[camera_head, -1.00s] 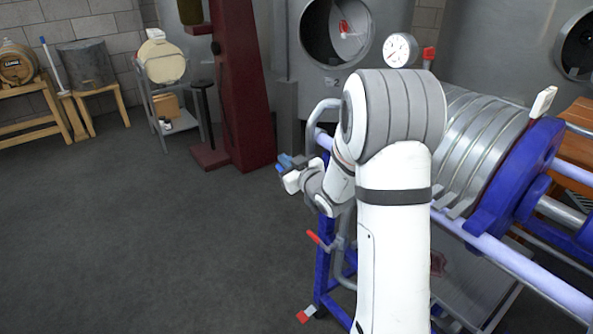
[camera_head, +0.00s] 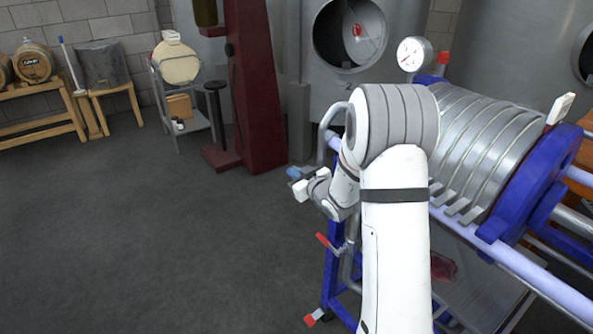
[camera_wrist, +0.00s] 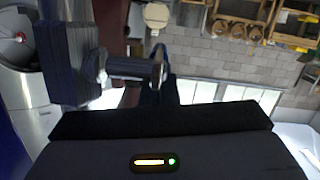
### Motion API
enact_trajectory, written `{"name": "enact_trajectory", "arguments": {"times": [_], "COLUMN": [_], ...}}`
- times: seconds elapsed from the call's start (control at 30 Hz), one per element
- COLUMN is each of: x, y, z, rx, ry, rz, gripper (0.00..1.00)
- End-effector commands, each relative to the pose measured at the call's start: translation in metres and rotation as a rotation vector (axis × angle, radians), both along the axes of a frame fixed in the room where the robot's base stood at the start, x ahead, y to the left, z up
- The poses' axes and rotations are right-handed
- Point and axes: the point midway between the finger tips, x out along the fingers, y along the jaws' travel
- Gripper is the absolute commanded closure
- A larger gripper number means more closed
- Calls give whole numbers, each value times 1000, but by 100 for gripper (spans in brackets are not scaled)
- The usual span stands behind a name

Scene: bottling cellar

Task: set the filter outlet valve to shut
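The plate filter (camera_head: 485,140) has silver plates on a blue frame and stands at the right in the head view. A red-handled lever (camera_head: 328,241) sits on piping at its left side, below my gripper (camera_head: 298,182). A second red handle (camera_head: 311,320) is low by the frame's foot, and a red cap or handle (camera_head: 442,58) is beside the pressure gauge (camera_head: 414,54). No label shows which is the outlet valve. My gripper is apart from the lever; its finger gap is too small to judge. The wrist view shows dark gripper parts (camera_wrist: 160,122) but no clear red handle.
A curved grey pipe (camera_head: 326,120) rises close to my wrist. A dark red column (camera_head: 252,90) stands behind, beside a steel tank (camera_head: 305,70). A small cart (camera_head: 190,115) and barrels on a stand (camera_head: 35,65) are at the back left. The floor at left is clear.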

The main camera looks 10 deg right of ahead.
Motion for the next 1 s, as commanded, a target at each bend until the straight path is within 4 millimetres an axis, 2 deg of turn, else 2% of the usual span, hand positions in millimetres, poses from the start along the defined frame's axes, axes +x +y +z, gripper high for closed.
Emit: {"name": "enact_trajectory", "arguments": {"times": [0.03,0.53,0.67,0.8,1.0], "x": [1,0,0,-2,-46], "y": [0,1,3,9,-9], "z": [-9,-6,11,43,49], "rx": [-1,0,0,-1,0], "ry": [4,9,4,-3,-1], "rz": [-1,-1,0,1,-4], "gripper": [100,100,100,100,100]}}
